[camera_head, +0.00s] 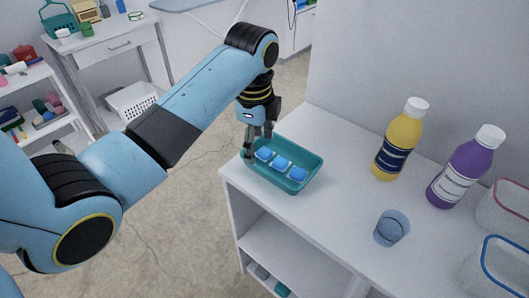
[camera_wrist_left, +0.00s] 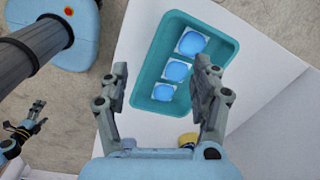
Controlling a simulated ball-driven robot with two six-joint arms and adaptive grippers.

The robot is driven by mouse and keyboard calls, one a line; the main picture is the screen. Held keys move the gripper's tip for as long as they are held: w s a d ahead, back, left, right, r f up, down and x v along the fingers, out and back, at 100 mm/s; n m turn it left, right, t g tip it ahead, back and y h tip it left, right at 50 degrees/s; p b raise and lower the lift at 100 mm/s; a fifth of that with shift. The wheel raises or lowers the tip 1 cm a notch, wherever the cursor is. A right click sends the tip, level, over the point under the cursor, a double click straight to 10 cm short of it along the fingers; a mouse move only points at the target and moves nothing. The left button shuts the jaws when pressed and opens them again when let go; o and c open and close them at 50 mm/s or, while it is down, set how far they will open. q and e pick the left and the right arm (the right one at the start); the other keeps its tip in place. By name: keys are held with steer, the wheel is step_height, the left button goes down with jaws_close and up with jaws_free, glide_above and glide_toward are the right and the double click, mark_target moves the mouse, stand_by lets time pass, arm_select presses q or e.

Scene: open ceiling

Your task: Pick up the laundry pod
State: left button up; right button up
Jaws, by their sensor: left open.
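Three blue laundry pods with pale edges lie in a row in a teal tray (camera_head: 312,181) near the white table's left corner. In the head view they are the left pod (camera_head: 264,154), the middle pod (camera_head: 281,163) and the right pod (camera_head: 299,174). My left gripper (camera_head: 258,145) points down over the tray's left end. In the left wrist view my left gripper (camera_wrist_left: 160,68) is open, its fingers apart with no pod held. The pods show beyond and between the fingers, the largest pod (camera_wrist_left: 191,43) farthest up. A small dark gripper (camera_wrist_left: 30,125), probably my right, shows at the left edge.
On the white table (camera_head: 330,135) stand a yellow bottle (camera_head: 400,140), a purple bottle (camera_head: 466,168), a blue cup (camera_head: 391,228) and clear bins (camera_head: 500,268) at the right. A wall rises behind. A shelf (camera_head: 285,245) is under the table. Table space right of the tray is clear.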

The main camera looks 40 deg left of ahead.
arm_select(q)
steer(key=w+r+m, duration=0.2)
steer(key=w+m, duration=0.1)
steer(key=w, duration=0.2)
steer(key=m, duration=0.1)
glide_above(266, 158)
steer(key=shift+g, duration=0.4)
steer(key=f, duration=0.3)
steer(key=d+f, duration=0.1)
steer(key=shift+w+f, duration=0.25)
steer(key=shift+f, duration=0.1)
steer(key=f, duration=0.2)
steer(key=a+f, duration=0.1)
steer(key=f, duration=0.1)
steer(key=shift+s+a+f+b, duration=0.1)
steer(key=shift+s+f+b, duration=0.1)
steer(key=shift+f+b, duration=0.1)
steer(key=shift+f, duration=0.3)
steer(key=shift+c, duration=0.3)
steer(key=c, duration=0.9)
